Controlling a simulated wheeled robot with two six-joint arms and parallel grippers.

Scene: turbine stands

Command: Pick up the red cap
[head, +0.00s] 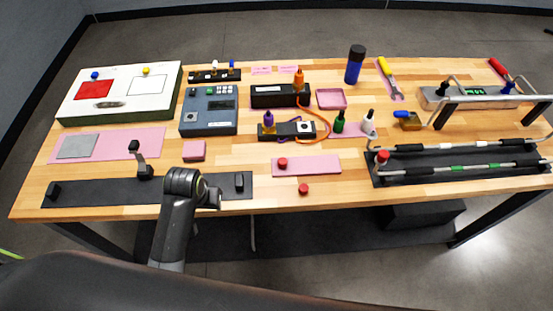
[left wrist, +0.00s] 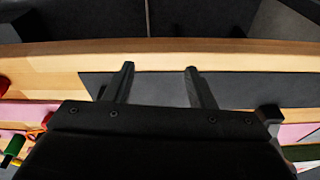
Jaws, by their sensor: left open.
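A small red cap (head: 304,189) stands on bare wood near the table's front edge. Another red cap (head: 283,162) sits on a pink mat (head: 318,166) just behind it. A third red piece (head: 382,156) is at the left end of the rod stand. My left gripper (head: 212,197) is above the long dark board (head: 95,193), left of the red caps and apart from them. In the left wrist view its two fingers (left wrist: 160,70) are spread with nothing between them. A red piece (left wrist: 4,86) is cut off at that view's left edge. My right gripper is not in view.
The rod stand (head: 455,172) with metal rods fills the front right. A grey-blue device (head: 208,118), a white-topped box (head: 68,105), bottles and tools stand farther back. Bare wood (head: 340,195) lies around the front red cap.

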